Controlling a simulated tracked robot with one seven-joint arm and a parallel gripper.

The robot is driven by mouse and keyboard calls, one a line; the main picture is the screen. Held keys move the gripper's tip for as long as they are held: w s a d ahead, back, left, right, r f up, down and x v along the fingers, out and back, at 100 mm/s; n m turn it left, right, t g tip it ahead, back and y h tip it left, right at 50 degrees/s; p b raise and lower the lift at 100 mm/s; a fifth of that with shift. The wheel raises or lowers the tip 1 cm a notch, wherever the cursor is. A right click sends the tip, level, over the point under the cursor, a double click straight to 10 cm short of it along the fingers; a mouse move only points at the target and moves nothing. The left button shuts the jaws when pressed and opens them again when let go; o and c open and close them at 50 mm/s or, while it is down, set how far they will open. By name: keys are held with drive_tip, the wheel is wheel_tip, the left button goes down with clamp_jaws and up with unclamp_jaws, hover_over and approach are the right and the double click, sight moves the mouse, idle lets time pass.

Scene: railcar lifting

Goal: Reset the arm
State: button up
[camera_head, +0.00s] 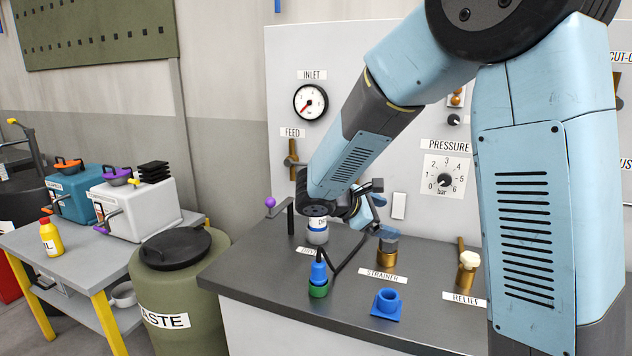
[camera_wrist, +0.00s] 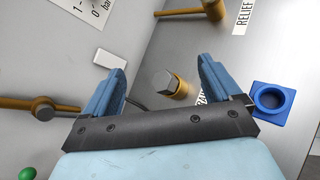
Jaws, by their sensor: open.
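My arm (camera_head: 350,150) is bent and reaches down from the upper right over the dark bench. My gripper (camera_head: 362,210) is above the bench, near the strainer fitting, and partly hidden by the forearm. In the wrist view, its two blue fingers (camera_wrist: 162,70) are spread apart with nothing between the tips. The brass strainer fitting (camera_head: 387,257) stands on the bench; in the wrist view it (camera_wrist: 181,91) shows beyond the gap between the fingers, apart from them.
A blue square-based socket (camera_head: 386,304), a blue-and-green fitting (camera_head: 318,275) and the brass relief fitting (camera_head: 467,270) stand on the bench. The upright panel (camera_head: 345,60) with a gauge and valves rises behind. A waste drum (camera_head: 185,290) stands left.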

drive_tip(key=s+d+r+m+g+y, duration=0.2)
drive_tip(key=s+d+m+y, duration=0.1)
drive_tip(key=s+d+m, duration=0.3)
drive_tip(key=s+d+r+m+g+y, duration=0.1)
drive_tip(key=s+d+r+m+y, duration=0.15)
drive_tip(key=s, duration=0.55)
drive_tip(key=s+r+m+t+y, duration=0.3)
drive_tip(key=s+m, duration=0.6)
drive_tip(key=s, duration=0.3)
drive_tip(key=shift+a+r+y, duration=0.2)
drive_tip(key=shift+r+y, duration=0.4)
drive_tip(key=shift+y, duration=0.75)
